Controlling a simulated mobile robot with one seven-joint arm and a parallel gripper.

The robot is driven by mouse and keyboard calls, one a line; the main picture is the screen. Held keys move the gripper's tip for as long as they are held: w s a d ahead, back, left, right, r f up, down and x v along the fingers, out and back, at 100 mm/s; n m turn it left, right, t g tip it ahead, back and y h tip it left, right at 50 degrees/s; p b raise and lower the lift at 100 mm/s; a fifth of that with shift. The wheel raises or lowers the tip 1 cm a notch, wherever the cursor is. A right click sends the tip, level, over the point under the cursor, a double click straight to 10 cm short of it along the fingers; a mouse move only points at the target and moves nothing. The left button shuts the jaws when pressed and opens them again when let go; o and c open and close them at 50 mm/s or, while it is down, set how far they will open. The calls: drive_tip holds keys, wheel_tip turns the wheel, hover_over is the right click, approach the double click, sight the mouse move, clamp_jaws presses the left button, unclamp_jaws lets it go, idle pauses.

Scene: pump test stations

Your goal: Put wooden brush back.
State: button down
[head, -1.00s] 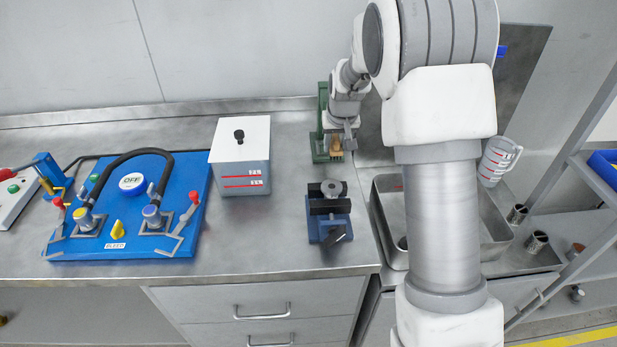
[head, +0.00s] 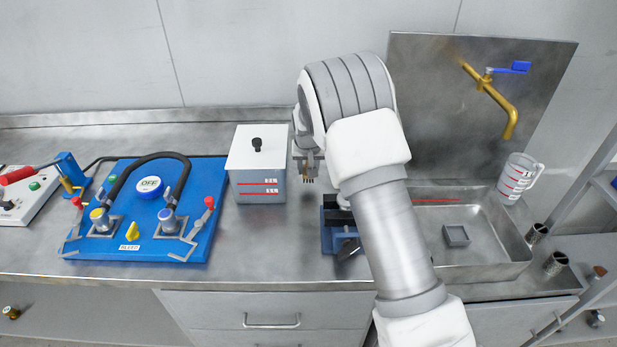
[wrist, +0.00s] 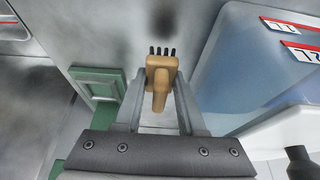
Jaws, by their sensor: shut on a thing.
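The wooden brush (wrist: 161,72) is tan with dark bristles. My gripper (wrist: 158,88) is shut on it, with a finger on each side of its wooden body; the bristles point away from the wrist. In the head view my gripper (head: 308,162) hangs over the bench just right of the lidded box, and the brush's bristles (head: 308,179) show below it. A green stand (wrist: 97,85) lies left of the brush in the wrist view, apart from it. In the head view my arm hides this stand.
The clear, white-lidded box (head: 258,178) is close on the gripper's left. A blue vise (head: 338,228) stands in front, partly behind my arm. A sink (head: 490,245) with a brass tap (head: 497,98) and a jug (head: 517,177) are at the right. The blue pump board (head: 150,215) is at the left.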

drive_tip(key=shift+f, duration=1.7)
drive_tip(key=shift+f, duration=0.25)
drive_tip(key=c, duration=0.5)
unclamp_jaws()
drive_tip(key=shift+r, duration=0.1)
